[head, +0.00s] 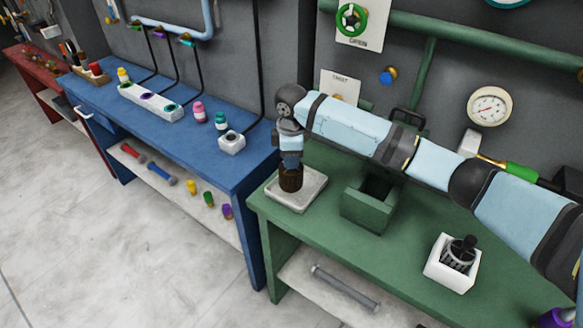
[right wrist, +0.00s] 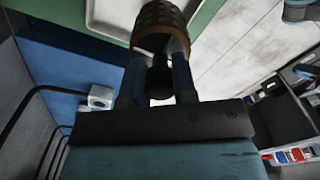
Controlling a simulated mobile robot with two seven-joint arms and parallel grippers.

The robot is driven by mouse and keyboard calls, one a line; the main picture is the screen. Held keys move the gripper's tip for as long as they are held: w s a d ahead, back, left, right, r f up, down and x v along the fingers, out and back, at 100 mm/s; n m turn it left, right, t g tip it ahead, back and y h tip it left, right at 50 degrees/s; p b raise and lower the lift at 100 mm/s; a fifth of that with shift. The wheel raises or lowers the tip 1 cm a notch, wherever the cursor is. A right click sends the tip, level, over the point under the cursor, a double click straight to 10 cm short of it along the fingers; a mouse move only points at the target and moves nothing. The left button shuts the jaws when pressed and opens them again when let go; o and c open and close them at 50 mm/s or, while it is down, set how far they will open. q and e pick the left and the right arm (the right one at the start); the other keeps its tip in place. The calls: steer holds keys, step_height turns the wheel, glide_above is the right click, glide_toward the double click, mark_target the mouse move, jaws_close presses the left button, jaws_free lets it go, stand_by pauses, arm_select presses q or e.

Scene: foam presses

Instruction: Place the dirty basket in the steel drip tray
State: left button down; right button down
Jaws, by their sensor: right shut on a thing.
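The dirty basket (head: 290,179) is a small brown perforated cup. It is in my right gripper (head: 291,160), which is shut on it and points down over the steel drip tray (head: 313,190). The tray is a shallow pale grey square at the left end of the green bench. In the head view the basket's lower end appears within the tray's outline; I cannot tell whether it touches the tray floor. The right wrist view shows the basket (right wrist: 161,22) between the fingers, with the tray's rim (right wrist: 97,30) beside it. My left gripper is not in view.
A green open box (head: 366,212) stands right of the tray. A white container (head: 452,272) holding a dark basket (head: 460,254) stands further right. The blue bench (head: 180,120) with a white rack (head: 150,101) and small bottles lies to the left. A gauge (head: 489,107) hangs on the wall.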

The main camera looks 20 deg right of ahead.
step_height(320, 180, down, 4)
steer(key=shift+f, duration=0.1)
steer(key=shift+f, duration=0.1)
steer(key=c, duration=0.9)
jaws_free()
step_height(320, 180, up, 12)
steer(key=shift+r, duration=0.15)
